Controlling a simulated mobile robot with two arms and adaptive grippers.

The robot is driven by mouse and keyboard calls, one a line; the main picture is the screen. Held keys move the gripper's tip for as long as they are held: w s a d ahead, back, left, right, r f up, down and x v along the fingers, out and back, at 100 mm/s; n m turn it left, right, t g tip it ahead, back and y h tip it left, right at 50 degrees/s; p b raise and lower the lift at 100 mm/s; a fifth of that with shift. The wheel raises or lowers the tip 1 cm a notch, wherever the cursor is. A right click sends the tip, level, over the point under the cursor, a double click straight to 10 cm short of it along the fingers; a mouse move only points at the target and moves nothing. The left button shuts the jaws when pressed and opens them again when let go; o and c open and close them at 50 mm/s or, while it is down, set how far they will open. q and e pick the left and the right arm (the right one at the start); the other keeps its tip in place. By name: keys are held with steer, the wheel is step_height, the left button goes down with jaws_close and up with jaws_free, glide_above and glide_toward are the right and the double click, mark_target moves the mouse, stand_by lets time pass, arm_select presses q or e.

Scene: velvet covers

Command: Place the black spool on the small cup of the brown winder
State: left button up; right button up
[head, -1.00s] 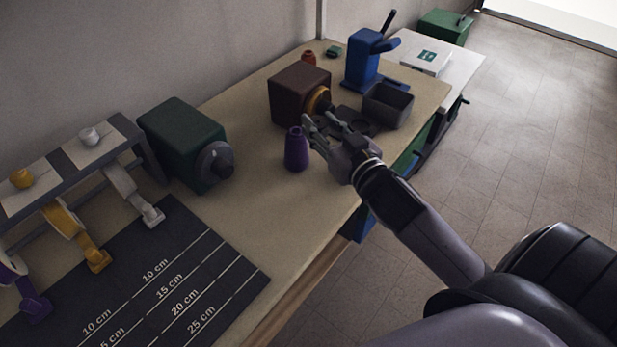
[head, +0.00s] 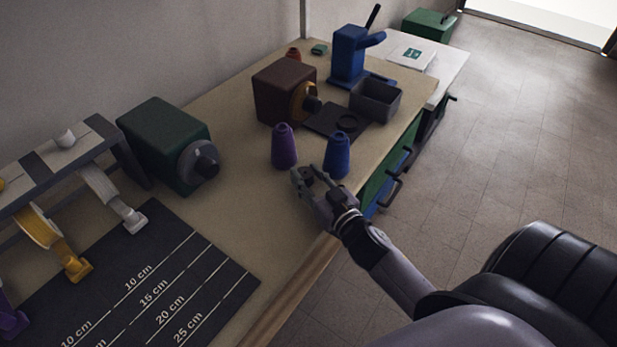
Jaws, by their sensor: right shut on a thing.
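The brown winder (head: 279,93) stands on the bench, with an orange disc (head: 301,101) and a small dark cup (head: 313,105) on its right side. My right gripper (head: 310,174) is in front of the winder, low over the bench near its front edge. It is shut on a small dark thing (head: 308,172), which looks like the black spool; the fingers hide most of it. The cup and the gripper are well apart. My left gripper is not in view.
A purple cone (head: 284,148) and a blue cone (head: 337,156) stand just behind my right gripper. A black plate with a ring (head: 325,121) and a grey bin (head: 375,109) lie beyond. A green winder (head: 160,140) stands left.

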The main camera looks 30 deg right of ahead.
steer(key=o, duration=0.3)
steer(key=shift+f, duration=0.1)
steer(key=o, duration=0.5)
